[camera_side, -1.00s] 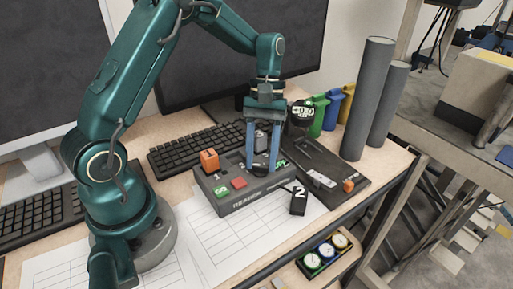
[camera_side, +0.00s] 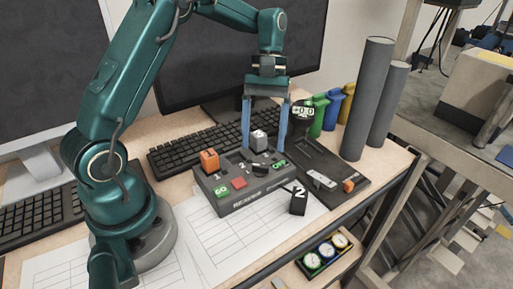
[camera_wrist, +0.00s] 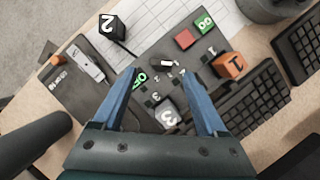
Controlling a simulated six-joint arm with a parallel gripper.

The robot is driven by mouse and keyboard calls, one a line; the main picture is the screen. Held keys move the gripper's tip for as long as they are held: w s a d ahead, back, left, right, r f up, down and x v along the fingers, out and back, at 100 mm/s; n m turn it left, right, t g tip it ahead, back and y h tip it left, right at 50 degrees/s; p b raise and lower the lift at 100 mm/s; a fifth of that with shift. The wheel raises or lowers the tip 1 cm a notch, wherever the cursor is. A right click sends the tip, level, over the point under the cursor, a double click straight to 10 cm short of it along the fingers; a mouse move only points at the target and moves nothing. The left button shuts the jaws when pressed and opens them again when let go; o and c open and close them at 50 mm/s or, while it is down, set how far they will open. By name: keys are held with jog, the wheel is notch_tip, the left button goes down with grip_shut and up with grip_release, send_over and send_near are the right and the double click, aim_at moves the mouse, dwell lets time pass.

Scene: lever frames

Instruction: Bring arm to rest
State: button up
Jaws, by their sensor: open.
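My gripper (camera_side: 265,122) has two blue fingers spread wide apart. It is open and empty, hanging above a dark grey control box (camera_side: 235,204) on the desk. In the wrist view my gripper (camera_wrist: 168,88) shows the box between and beyond its fingers. On the box are an orange block marked 1 (camera_side: 209,160), a grey block marked 3 (camera_wrist: 168,116), a red button (camera_side: 239,183), a green GO label (camera_side: 222,192) and a green OFF label (camera_side: 279,164). The grey block (camera_side: 259,139) stands just below the fingers in the side view.
A black block marked 2 (camera_side: 298,203) is at the box's front right corner. A dark device with a round display (camera_side: 304,112) is to the right. Tall grey cylinders (camera_side: 368,100) stand further right. A keyboard (camera_side: 195,148) and monitor (camera_side: 235,50) are behind. Gauges (camera_side: 326,250) sit below the desk edge.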

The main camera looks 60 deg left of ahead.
jog(key=shift+w+a+r, duration=0.1)
jog(key=shift+r, duration=0.35)
jog(key=shift+r, duration=0.1)
jog(key=s+d+r+m+t+y, duration=0.25)
jog(key=s+d+r+t, duration=0.2)
jog(key=r, duration=0.45)
jog(key=s+f+m+t, duration=0.3)
jog(key=s+m, duration=0.3)
jog(key=s, duration=0.2)
jog(key=shift+s+m+t+y, duration=0.15)
jog(key=shift+m+t+y, duration=0.2)
jog(key=shift+t, duration=0.2)
jog(key=shift+d, duration=0.1)
